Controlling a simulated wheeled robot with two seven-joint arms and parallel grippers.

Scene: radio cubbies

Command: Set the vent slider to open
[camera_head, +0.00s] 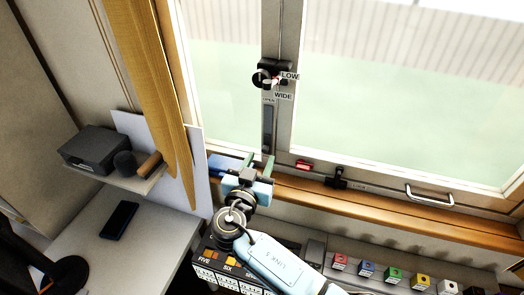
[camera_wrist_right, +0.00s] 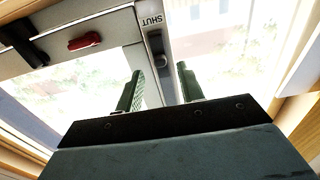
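The vent slider is a narrow grey vertical track (camera_head: 267,130) on the window post, with an OPEN label at its top. In the right wrist view its SHUT label (camera_wrist_right: 152,20) shows at the other end, with a small dark knob (camera_wrist_right: 160,62) close to that label. My right gripper (camera_head: 258,164) is at the lower end of the track. In the right wrist view its two green fingers (camera_wrist_right: 160,72) are apart, with the knob appearing between their tips. I cannot tell whether they touch it. My left gripper is not in view.
A black dial (camera_head: 265,77) with LOW and WIDE labels sits above the track. A red latch (camera_head: 304,165), a black catch (camera_head: 338,178) and a white handle (camera_head: 428,195) lie right along the window's lower frame. A shelf with a dark box (camera_head: 93,148) is at left.

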